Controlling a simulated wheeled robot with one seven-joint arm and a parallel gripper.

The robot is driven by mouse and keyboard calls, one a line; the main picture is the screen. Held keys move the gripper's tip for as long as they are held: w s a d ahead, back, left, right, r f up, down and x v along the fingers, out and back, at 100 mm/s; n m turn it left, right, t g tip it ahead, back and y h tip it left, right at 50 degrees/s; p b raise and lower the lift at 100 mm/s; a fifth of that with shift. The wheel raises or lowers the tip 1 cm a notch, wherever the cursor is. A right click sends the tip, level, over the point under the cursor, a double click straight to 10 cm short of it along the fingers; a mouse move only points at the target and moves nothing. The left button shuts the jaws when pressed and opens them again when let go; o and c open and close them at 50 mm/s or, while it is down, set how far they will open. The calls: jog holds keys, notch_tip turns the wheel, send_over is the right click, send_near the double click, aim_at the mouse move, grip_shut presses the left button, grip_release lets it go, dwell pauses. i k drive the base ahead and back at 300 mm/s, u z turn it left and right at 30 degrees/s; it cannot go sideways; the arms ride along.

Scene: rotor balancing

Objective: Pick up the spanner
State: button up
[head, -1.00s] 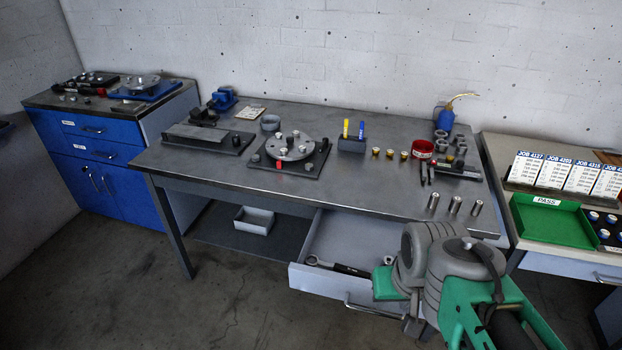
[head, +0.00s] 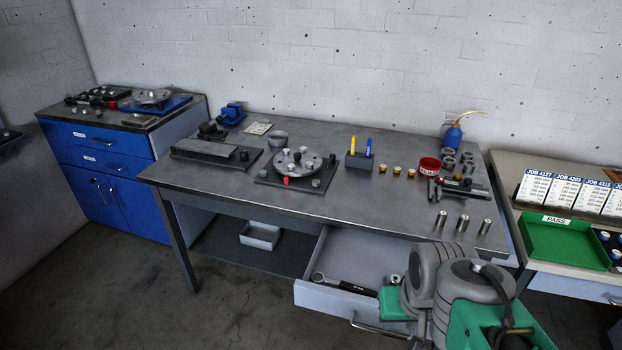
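The spanner (head: 345,285) lies in the open drawer (head: 337,302) under the front of the workbench. Its bright ring end points left and its dark handle runs right. A small metal part (head: 393,279) lies near the handle's right end, partly behind my arm; I cannot tell if it belongs to the spanner. My grey and green arm covers the drawer's right side. My gripper itself does not show, so its opening and its distance from the spanner are hidden.
The workbench (head: 375,215) carries a rotor fixture (head: 295,165), a pen holder (head: 359,160), a red tape roll (head: 429,169) and several metal cylinders near its front right. A green PASS tray (head: 562,243) stands on the right table. Floor in front of the left half is clear.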

aim_at(343, 285)
jog(key=z, duration=0.25)
jog(key=k, duration=0.35)
jog(key=u, duration=1.15)
jog(key=i, duration=1.1)
jog(key=z, duration=0.25)
